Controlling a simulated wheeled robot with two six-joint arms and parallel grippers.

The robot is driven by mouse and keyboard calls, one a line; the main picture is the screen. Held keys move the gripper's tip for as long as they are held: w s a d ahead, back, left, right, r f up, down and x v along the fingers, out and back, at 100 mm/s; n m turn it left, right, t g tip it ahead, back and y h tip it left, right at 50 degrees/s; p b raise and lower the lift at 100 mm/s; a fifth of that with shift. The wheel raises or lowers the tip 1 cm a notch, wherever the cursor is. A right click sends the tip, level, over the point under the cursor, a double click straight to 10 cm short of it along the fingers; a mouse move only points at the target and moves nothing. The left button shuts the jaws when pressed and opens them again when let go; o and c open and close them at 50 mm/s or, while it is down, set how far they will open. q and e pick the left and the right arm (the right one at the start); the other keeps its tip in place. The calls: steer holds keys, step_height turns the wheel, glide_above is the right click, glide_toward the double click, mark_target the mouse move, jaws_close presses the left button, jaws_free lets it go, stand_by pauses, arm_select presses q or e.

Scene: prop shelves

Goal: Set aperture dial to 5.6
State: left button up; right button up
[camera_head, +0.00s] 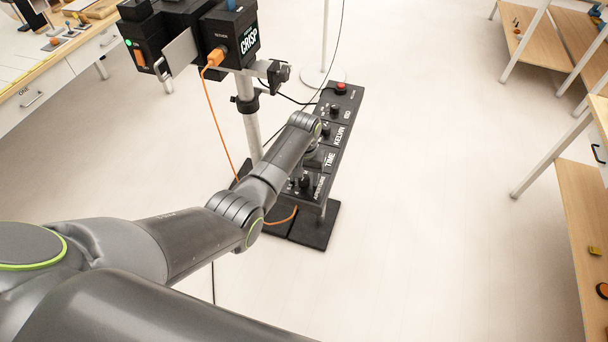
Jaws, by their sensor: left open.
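The black control panel (348,103) stands in the middle, with sections lettered ISO, KELVIN, TIME and APERTURE running from far to near. The aperture section (319,186) is at its near end. Dark knob-like shapes show there beside the lettering, and the dial's setting is too small to read. My left arm reaches across from the lower left. My left gripper (314,159) hangs below its wrist over the near part of the panel, close to the TIME and APERTURE sections. It is open. Its fingertips blend with the dark panel, so I cannot tell whether they touch a dial. My right gripper is out of view.
A black camera-like unit (238,35) lettered CRISP stands on a pole just left of the panel, with an orange cable (221,115) hanging down. A red button (341,87) is at the panel's far end. Wooden shelves (578,205) stand at right. The floor between is clear.

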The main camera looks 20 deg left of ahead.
arm_select(q)
steer(key=c, duration=1)
steer(key=shift+r+m, duration=0.1)
steer(key=shift+m, duration=0.2)
steer(key=m+p, duration=0.2)
steer(key=m, duration=0.1)
steer(key=shift+r, duration=0.1)
steer(key=shift+d+m+p, duration=0.1)
steer(key=shift+m+p, duration=0.6)
steer(key=shift+m, duration=1.3)
steer(key=shift+w, duration=0.1)
steer(key=o, duration=1)
